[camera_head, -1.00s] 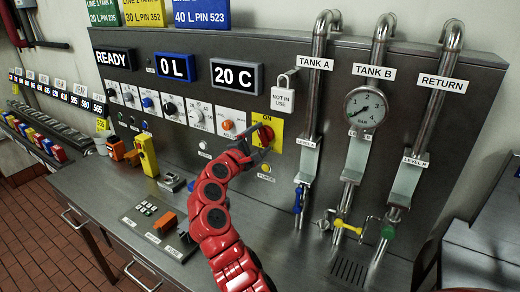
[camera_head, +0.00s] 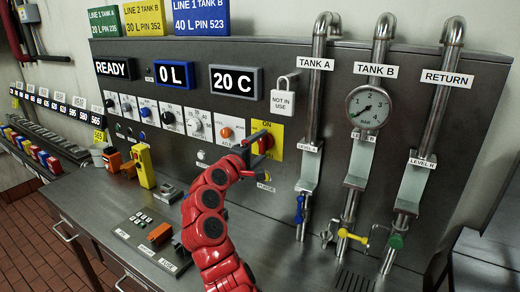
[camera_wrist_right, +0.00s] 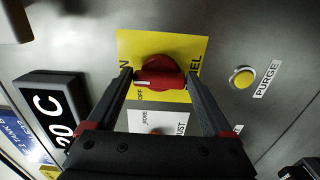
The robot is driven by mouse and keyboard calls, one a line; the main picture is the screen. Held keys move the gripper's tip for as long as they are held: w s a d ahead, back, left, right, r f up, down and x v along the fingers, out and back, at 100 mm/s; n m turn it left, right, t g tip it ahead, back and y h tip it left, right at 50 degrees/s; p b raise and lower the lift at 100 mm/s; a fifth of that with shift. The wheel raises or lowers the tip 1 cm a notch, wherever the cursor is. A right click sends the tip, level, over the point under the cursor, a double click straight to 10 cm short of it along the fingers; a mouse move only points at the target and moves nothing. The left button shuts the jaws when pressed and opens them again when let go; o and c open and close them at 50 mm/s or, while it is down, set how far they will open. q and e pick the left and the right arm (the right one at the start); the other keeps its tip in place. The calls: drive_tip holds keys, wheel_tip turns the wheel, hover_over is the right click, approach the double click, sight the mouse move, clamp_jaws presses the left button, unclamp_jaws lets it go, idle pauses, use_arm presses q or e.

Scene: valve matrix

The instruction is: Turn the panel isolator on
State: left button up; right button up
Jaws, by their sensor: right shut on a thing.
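The panel isolator is a red rotary knob (camera_wrist_right: 158,70) on a yellow plate (camera_wrist_right: 182,48), right of the temperature display. In the head view the plate (camera_head: 276,131) is partly covered by my right gripper (camera_head: 259,154). In the right wrist view the two dark fingers of this gripper (camera_wrist_right: 160,82) are shut on the red knob, one on each side. A pale mark shows on the knob's left part, close to the word OFF. Which position the knob is in, I cannot tell for sure. My left gripper is not in view.
A "not in use" padlock tag (camera_head: 284,97) hangs just above right of the plate. A yellow purge button (camera_wrist_right: 242,77) is beside it. Small knobs on white plates (camera_head: 198,125) line the panel to the left. Pipes with valves (camera_head: 305,180) stand to the right.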

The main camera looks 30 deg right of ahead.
drive_tip(key=shift+f, duration=0.1)
drive_tip(key=o, duration=1.1)
drive_tip(key=shift+o, duration=0.2)
drive_tip(key=b+v, duration=0.2)
drive_tip(key=v, duration=1.5)
drive_tip(key=shift+s, duration=0.15)
drive_tip(key=shift+a, duration=0.15)
